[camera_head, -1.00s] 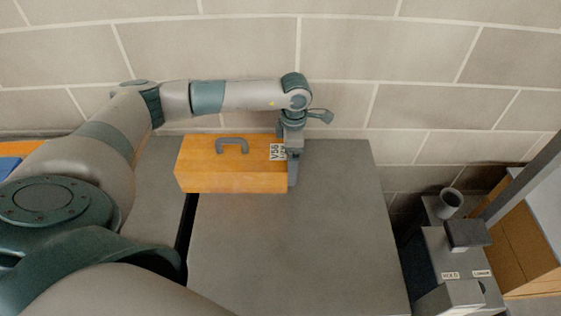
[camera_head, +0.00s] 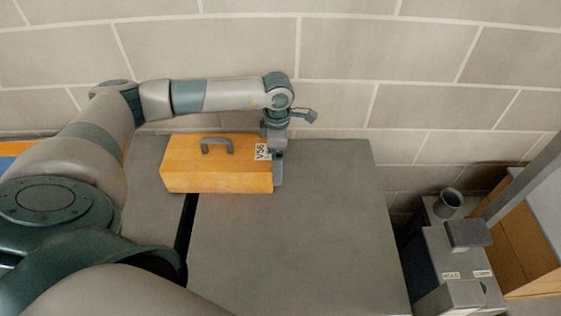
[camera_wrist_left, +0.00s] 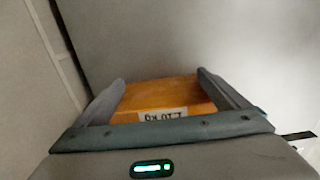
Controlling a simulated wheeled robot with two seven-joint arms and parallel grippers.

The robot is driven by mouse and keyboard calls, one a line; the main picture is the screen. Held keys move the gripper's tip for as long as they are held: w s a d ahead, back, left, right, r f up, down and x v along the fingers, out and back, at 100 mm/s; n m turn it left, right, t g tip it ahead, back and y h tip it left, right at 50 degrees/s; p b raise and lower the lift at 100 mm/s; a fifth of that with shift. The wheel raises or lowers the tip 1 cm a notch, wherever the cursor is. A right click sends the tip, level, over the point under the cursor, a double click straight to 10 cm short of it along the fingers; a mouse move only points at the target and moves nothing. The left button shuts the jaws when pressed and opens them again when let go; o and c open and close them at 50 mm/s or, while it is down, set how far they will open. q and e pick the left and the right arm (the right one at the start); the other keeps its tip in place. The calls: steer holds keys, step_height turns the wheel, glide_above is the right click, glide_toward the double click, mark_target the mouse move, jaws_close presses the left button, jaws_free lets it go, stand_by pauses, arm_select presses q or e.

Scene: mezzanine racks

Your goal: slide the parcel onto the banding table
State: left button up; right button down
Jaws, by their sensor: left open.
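The parcel (camera_head: 215,175) is an orange-brown box with a dark handle on top and a white label near its right end. It lies across the dark gap between two grey table tops, the left one (camera_head: 147,205) and the right one (camera_head: 290,245). No mark shows which is the banding table. My left gripper (camera_head: 278,172) points down at the parcel's right end, against or very close to it. In the left wrist view the fingers (camera_wrist_left: 160,78) are apart, with the parcel (camera_wrist_left: 158,95) and its label showing between them. My right gripper is out of view.
A pale block wall (camera_head: 340,60) rises along the back edge of the tables. Grey equipment with a cup-like part (camera_head: 448,203) and an open brown box (camera_head: 525,245) stand to the right. The right top is clear in front of the parcel.

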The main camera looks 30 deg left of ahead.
arm_select(q)
steer(key=shift+s+a, duration=0.75)
steer(key=shift+a, duration=0.35)
stand_by(1.7)
steer(key=shift+d, duration=0.1)
steer(key=shift+w+d+b, duration=0.5)
steer(key=shift+w+d, duration=0.4)
steer(key=shift+d, duration=0.3)
steer(key=shift+r, duration=0.1)
step_height(320, 180, up, 13)
steer(key=p, duration=0.5)
steer(key=shift+p, duration=0.35)
steer(key=shift+w, duration=0.1)
